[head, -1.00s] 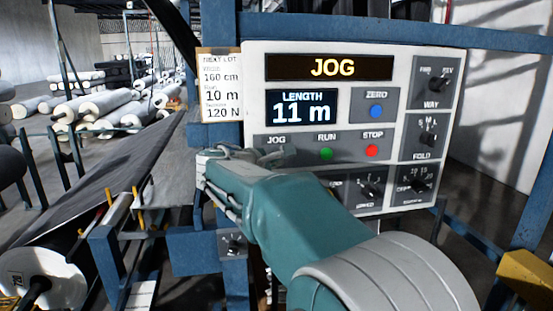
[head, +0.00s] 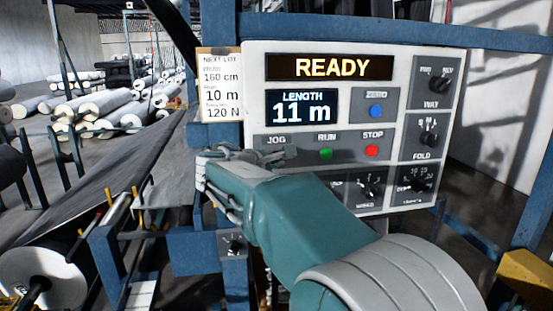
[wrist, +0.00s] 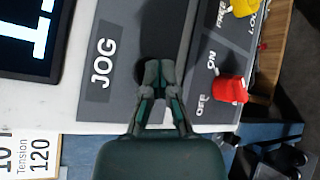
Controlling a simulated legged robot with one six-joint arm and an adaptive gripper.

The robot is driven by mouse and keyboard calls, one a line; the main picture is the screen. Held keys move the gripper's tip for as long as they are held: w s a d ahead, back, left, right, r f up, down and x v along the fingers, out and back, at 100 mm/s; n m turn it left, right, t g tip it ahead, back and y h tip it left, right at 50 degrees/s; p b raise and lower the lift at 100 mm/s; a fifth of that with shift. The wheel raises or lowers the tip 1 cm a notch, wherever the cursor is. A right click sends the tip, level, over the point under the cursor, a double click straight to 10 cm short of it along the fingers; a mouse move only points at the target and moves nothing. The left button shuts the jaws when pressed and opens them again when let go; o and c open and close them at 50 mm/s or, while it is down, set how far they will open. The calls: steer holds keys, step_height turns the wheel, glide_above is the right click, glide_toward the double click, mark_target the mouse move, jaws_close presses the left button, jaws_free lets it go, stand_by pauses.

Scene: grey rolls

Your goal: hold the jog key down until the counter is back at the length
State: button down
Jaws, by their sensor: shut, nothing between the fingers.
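The control panel (head: 390,105) faces me. Its upper display (head: 332,67) reads READY and the length counter (head: 301,107) reads 11 m. A card (head: 220,90) to its left lists 160 cm, 10 m and 120 N. The JOG label (head: 276,140) shows just above my gripper (head: 288,153), and also in the wrist view (wrist: 104,64). My gripper is shut and empty, its fingertips (wrist: 160,74) over a dark round patch (wrist: 144,67) beside that label. The fingers largely cover the jog key; whether they touch it I cannot tell.
To the right of JOG are the green RUN button (head: 326,154) and red STOP button (head: 372,151). The blue ZERO button (head: 376,111) is above them. A red switch (wrist: 229,90) is near my fingers in the wrist view. Blue frame beams surround the panel.

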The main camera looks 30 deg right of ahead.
steer(key=shift+s+a, duration=0.15)
steer(key=shift+s, duration=0.45)
steer(key=s, duration=0.2)
steer(key=s+a, duration=0.1)
steer(key=s, duration=0.1)
steer(key=shift+s+a, duration=0.2)
steer(key=shift+s, duration=0.2)
steer(key=s+a+f+m+g+y, duration=0.1)
steer(key=s+a+f+m+y, duration=0.5)
steer(key=s+f, duration=0.3)
steer(key=s+a+f+m+g+y, duration=0.1)
steer(key=s+a+f+m+y, duration=0.5)
steer(key=s, duration=0.8)
step_height(320, 180, down, 3)
steer(key=shift+s+a+f+y, duration=0.15)
steer(key=shift+s+a+y, duration=0.1)
steer(key=shift+a+y, duration=0.5)
